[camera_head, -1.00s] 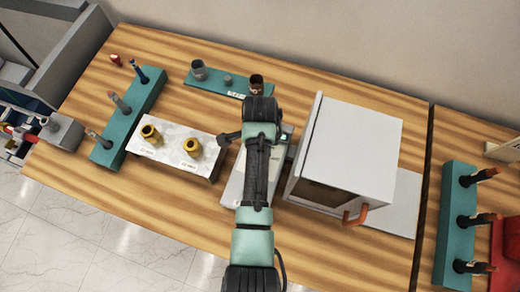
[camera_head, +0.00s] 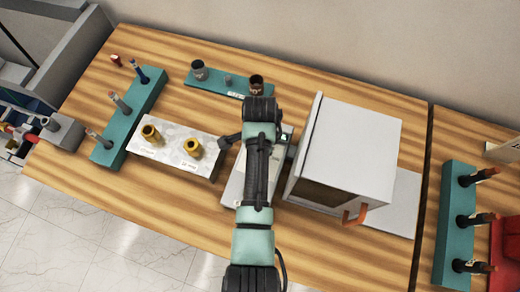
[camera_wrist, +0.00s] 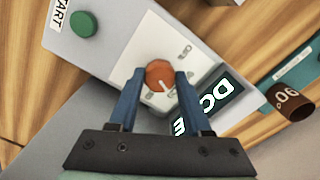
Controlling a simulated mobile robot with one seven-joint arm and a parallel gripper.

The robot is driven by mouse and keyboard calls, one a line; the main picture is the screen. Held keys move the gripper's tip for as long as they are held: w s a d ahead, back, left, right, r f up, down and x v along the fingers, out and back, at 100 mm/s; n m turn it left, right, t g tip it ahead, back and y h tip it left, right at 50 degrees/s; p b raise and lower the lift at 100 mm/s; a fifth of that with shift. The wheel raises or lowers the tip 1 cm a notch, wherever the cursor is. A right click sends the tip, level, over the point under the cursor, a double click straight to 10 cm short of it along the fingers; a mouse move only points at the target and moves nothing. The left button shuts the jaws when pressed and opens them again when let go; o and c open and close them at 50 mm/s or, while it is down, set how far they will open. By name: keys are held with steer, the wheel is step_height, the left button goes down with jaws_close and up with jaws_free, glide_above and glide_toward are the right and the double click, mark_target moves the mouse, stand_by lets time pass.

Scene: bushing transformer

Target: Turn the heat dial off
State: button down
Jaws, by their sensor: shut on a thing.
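The heat dial (camera_wrist: 160,74) is a round orange-red knob with a pale pointer line, on a light panel with printed markings in the wrist view. My gripper (camera_wrist: 158,80) has its two blue fingers on either side of the dial, shut on it. The pointer line slants toward the lower right in the wrist view. The panel belongs to a grey control box (camera_head: 234,184), which the head view shows under my arm. The dial and fingertips are hidden by my arm in the head view.
A green start button (camera_wrist: 83,24) and a dark display (camera_wrist: 219,95) flank the dial. A white oven-like box (camera_head: 350,150) with an orange handle stands right of my arm. A metal block with gold bushings (camera_head: 172,160) stands left. A teal rack (camera_head: 215,83) lies behind.

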steer(key=n+p, duration=0.1)
steer(key=n, duration=0.3)
steer(key=shift+r+n+p, duration=0.1)
steer(key=shift+n+p, duration=0.3)
steer(key=n+p, duration=0.1)
steer(key=n, duration=0.3)
steer(key=shift+n, duration=0.3)
steer(key=n+p, duration=0.1)
steer(key=n, duration=0.3)
steer(key=shift+d+n, duration=0.1)
steer(key=shift+n, duration=0.2)
steer(key=n, duration=0.4)
steer(key=shift+n, duration=0.4)
steer(key=shift+c, duration=1.7)
jaws_free()
